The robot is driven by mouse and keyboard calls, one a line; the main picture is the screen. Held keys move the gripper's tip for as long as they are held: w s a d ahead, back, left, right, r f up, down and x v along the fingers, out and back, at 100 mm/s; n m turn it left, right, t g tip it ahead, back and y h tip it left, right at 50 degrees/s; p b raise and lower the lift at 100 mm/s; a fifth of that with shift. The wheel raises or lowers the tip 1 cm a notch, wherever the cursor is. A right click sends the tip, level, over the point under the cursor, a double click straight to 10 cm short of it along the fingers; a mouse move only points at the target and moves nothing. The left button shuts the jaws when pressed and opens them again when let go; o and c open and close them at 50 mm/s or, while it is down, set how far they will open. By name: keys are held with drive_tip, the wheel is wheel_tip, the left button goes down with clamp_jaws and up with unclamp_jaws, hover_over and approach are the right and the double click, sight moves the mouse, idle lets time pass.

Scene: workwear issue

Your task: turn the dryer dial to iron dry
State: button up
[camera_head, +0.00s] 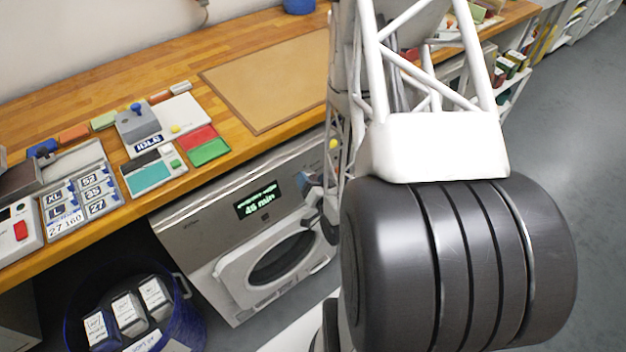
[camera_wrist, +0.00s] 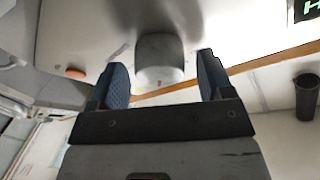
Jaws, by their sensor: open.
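The dryer (camera_head: 185,235) stands under the counter with its round door (camera_head: 285,258) shut and its green-lit display (camera_head: 259,203) reading 45 min on its lower line. The dryer dial (camera_wrist: 160,57) is a grey, round knob in the wrist view, sticking out from the pale panel. My gripper (camera_wrist: 162,76) is open, with one blue finger on each side of the dial and gaps showing between. I cannot tell whether the fingertips reach past the dial's face. In the head view my arm hides the dial, and its setting cannot be read.
An orange button (camera_wrist: 75,73) sits left of the dial in the wrist view, and the display (camera_wrist: 306,9) shows at upper right. The wooden counter (camera_head: 95,85) above carries trays and boxes. A blue bin (camera_head: 190,325) with labelled packs stands left of the dryer.

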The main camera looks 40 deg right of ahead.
drive_tip(key=v, duration=0.7)
drive_tip(key=shift+s, duration=0.4)
drive_tip(key=shift+a, duration=0.1)
drive_tip(key=shift+w, duration=0.1)
idle(0.6)
